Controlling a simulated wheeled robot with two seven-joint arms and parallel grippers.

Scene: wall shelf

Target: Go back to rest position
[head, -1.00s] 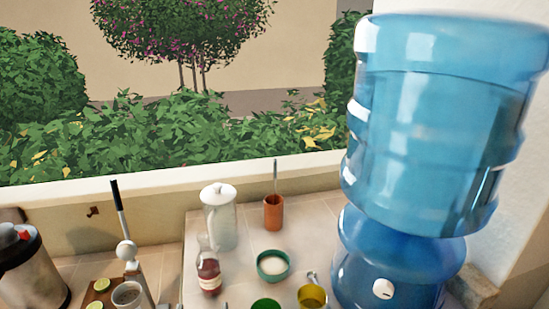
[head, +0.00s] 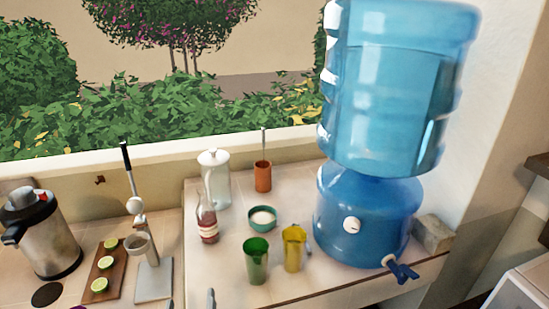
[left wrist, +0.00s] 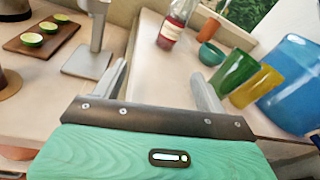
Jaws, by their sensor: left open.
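My left gripper shows in the left wrist view (left wrist: 159,74), its two grey fingers apart with nothing between them. In the head view only its fingertips (head: 190,301) show, at the bottom edge. It is in front of the tiled counter (head: 320,275), apart from the things there. In the left wrist view, the green cup (left wrist: 234,74) and yellow cup (left wrist: 258,88) are to the right of the fingers. The red bottle (left wrist: 172,28) is beyond them. My right gripper is out of view.
A blue water dispenser (head: 362,215) with a tap stands on the counter's right. A green bowl (head: 262,219), glass jar (head: 215,178) and clay pot (head: 263,177) stand behind the cups. At left are a steel kettle (head: 48,238), a board with cut limes (head: 104,270) and a lever press (head: 138,205).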

